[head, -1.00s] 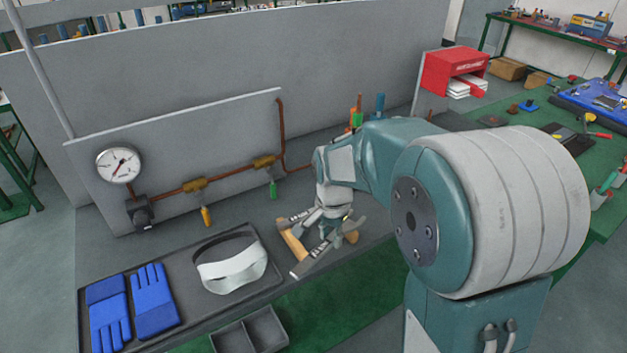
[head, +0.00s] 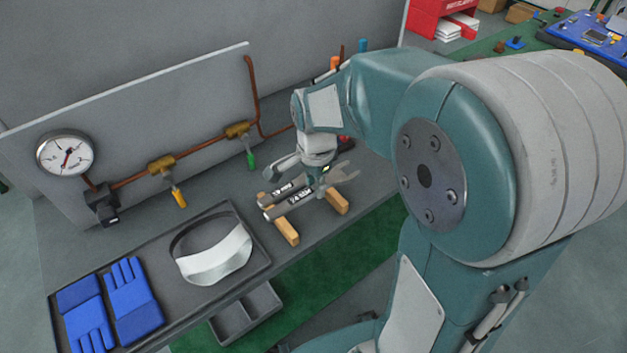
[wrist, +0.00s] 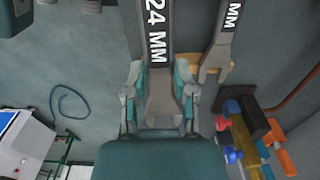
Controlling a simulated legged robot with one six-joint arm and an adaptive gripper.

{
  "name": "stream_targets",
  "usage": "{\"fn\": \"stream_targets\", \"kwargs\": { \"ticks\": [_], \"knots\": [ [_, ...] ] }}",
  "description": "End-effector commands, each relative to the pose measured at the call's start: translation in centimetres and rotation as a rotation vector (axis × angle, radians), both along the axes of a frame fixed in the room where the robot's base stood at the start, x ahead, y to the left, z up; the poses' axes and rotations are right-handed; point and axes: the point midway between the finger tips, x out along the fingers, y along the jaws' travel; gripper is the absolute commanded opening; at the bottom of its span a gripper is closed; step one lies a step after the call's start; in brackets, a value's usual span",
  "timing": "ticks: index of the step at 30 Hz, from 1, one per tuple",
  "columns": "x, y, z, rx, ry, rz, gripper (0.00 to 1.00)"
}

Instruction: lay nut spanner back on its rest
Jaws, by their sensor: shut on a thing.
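My gripper (head: 318,178) is shut on the nut spanner marked 24 MM (head: 292,204), a grey open-ended spanner with a dark label. In the wrist view my gripper (wrist: 161,88) has a finger on each side of the spanner (wrist: 157,35) near its wider end. The rest is a pair of wooden blocks, the near-left one (head: 286,232) and the right one (head: 338,201). The held spanner lies across above both; I cannot tell whether it touches them. A second, smaller spanner (head: 279,190) lies alongside, and its open end shows in the wrist view (wrist: 217,55).
A dark tray (head: 254,266) with a white-banded visor (head: 216,256) and blue gloves (head: 133,301) is at left. An empty divided bin (head: 246,313) is in front. The copper pipe (head: 205,152) with valves and gauge (head: 66,156) runs behind. Bench right of the blocks is partly hidden by my arm.

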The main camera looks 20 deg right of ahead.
Motion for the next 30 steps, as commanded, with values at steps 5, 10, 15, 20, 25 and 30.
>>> {"fn": "stream_targets", "kwargs": {
  "ticks": [5,10,15,20,25,30],
  "knots": [
    [-0.1,0.2,-1.9,-0.001,0.004,0.001,0.0],
    [0.0,0.2,-3.6,-0.001,0.004,0.002,0.0],
    [-0.1,0.2,-5.1,-0.001,0.003,0.002,0.0],
    [0.0,0.1,-5.8,-0.001,0.002,0.002,0.0],
    [0.0,0.2,-6.0,-0.001,0.001,0.002,0.0],
    [0.0,0.2,-6.0,-0.001,0.001,0.002,0.48]
  ]
}}
